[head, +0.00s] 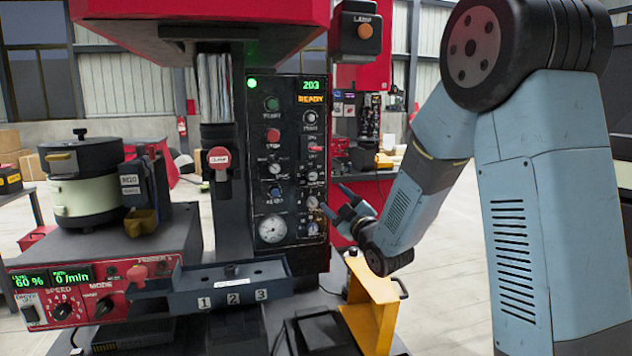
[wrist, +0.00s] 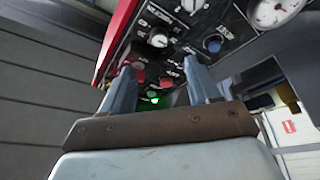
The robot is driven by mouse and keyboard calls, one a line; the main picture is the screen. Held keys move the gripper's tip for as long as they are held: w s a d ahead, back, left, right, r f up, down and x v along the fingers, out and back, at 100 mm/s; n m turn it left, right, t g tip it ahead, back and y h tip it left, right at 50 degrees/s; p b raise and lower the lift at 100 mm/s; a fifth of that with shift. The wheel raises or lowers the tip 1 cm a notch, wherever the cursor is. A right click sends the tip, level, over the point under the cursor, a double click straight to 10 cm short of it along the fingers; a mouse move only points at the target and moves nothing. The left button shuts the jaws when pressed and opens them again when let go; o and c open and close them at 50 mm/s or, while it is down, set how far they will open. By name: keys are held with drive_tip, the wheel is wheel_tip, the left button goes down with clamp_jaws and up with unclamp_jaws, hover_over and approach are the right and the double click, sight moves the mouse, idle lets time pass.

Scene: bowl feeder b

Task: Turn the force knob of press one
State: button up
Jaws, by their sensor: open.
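The black control panel of the press (head: 290,165) stands upright in the middle of the head view, with several knobs, buttons and a white gauge (head: 271,228). Its labels are too small to tell surely which knob is the force knob. Small pale knobs (head: 312,176) sit in the right column. My gripper (head: 333,197) is open and empty, just right of the panel's lower right part, its fingers pointing at it. In the wrist view the open fingers (wrist: 160,66) frame part of the panel, with a white-faced dial (wrist: 158,40) and a blue knob (wrist: 213,44) above.
A grey tray marked 1, 2, 3 (head: 232,296) juts out below the panel. A red feeder box (head: 100,290) with a lidded bowl (head: 85,185) stands left. A yellow bracket (head: 372,300) stands below my gripper. A lamp box (head: 356,32) hangs above right.

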sight(314, 177)
drive_tip(key=x, duration=1.1)
drive_tip(key=shift+w+a, duration=0.1)
drive_tip(key=shift+w, duration=0.25)
drive_tip(key=shift+c, duration=0.3)
drive_tip(key=c, duration=1)
